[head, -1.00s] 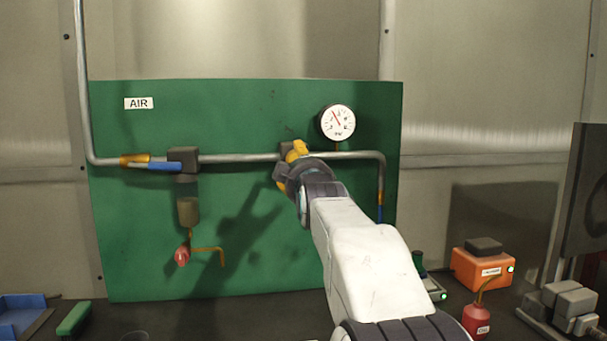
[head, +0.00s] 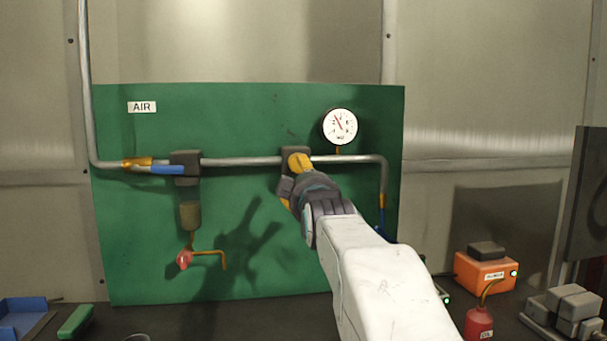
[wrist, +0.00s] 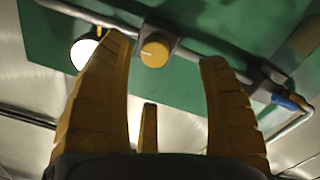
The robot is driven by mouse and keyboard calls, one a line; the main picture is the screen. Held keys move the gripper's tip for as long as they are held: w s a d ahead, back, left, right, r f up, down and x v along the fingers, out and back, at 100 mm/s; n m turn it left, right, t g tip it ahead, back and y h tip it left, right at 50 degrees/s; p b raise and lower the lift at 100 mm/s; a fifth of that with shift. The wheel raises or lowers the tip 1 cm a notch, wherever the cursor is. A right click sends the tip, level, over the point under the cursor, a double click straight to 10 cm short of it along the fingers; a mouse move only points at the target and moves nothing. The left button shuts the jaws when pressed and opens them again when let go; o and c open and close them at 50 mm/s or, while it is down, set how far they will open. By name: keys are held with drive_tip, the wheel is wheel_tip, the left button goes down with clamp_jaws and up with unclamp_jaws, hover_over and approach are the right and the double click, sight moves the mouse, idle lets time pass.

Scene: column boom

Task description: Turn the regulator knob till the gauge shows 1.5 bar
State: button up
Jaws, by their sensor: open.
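The regulator knob (wrist: 154,52) is a round yellow cap with a pale mark, on a dark block (head: 289,154) in the grey pipe. In the wrist view it lies beyond and between my yellow fingertips, with gaps on both sides. My gripper (head: 293,183) is open, just in front of and below the block in the head view. The yellow patch there may be knob or finger; I cannot tell which. The gauge (head: 340,126) is a white dial above the pipe, its red needle pointing up and left. Its numbers are too small to read. It shows partly in the wrist view (wrist: 84,50).
The green panel (head: 130,240) carries the pipe, a blue-handled valve (head: 166,169) at left and a hanging bowl with a red part (head: 184,259). On the bench are a blue tray (head: 22,315), an orange box (head: 485,271) and a red oil can (head: 479,323).

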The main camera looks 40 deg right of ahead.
sight(293, 164)
drive_tip(key=w+d+r+m+p, duration=0.2)
drive_tip(key=w+d+m, duration=0.2)
drive_tip(key=w+m, duration=0.4)
drive_tip(key=shift+w+d+r+m, duration=0.25)
drive_tip(key=shift+d+r+m, duration=0.1)
drive_tip(key=shift+m, duration=0.25)
drive_tip(key=shift+c, duration=0.2)
idle(0.3)
drive_tip(key=c, duration=1.1)
drive_tip(key=shift+r, duration=0.1)
drive_tip(key=shift+c, duration=0.2)
drive_tip(key=shift+r+n, duration=0.1)
drive_tip(key=shift+n, duration=0.3)
